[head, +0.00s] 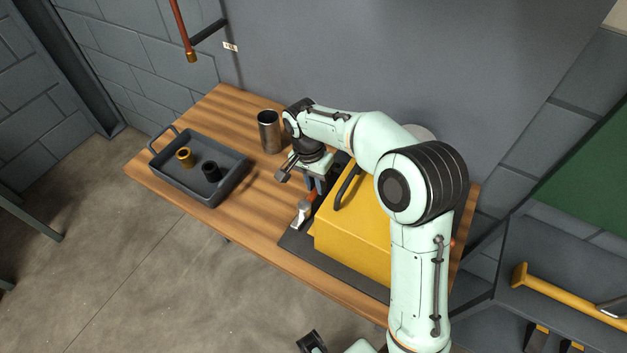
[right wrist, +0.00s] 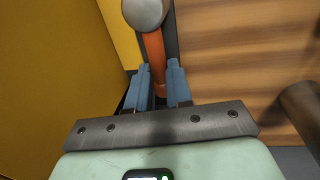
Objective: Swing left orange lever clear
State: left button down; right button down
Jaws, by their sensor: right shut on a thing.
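The yellow casing (head: 352,225) sits on a dark base plate (head: 291,240) on the wooden table. The left orange lever (head: 311,197) is at the casing's left side and ends in a pale grey knob (head: 303,208). My right gripper (head: 316,184) reaches down over the lever from behind. In the right wrist view the orange lever (right wrist: 154,52) runs between the two blue fingers of the gripper (right wrist: 160,82), and the round knob (right wrist: 145,12) lies beyond them. The gripper is shut on the lever. My right arm hides much of the casing's right part. My left gripper does not show clearly.
A grey tray (head: 228,187) with a brass ring (head: 185,157) and a black ring (head: 211,171) stands at the table's left. A metal cup (head: 269,132) stands behind the gripper. A black handle (head: 346,187) is on the casing. Bare wood lies between tray and casing.

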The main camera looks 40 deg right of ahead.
jog(key=shift+w+d+r, duration=0.1)
jog(key=shift+d+r, duration=0.05)
jog(key=c, duration=1)
grip_release()
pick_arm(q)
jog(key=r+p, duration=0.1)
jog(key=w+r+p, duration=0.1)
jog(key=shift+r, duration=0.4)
pick_arm(e)
jog(key=r, duration=0.4)
jog(key=w+r, duration=0.1)
jog(key=r, duration=0.8)
jog(key=shift+w+a, duration=0.35)
jog(key=shift+a, duration=0.05)
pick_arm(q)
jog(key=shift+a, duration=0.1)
pick_arm(e)
jog(key=shift+a, duration=0.1)
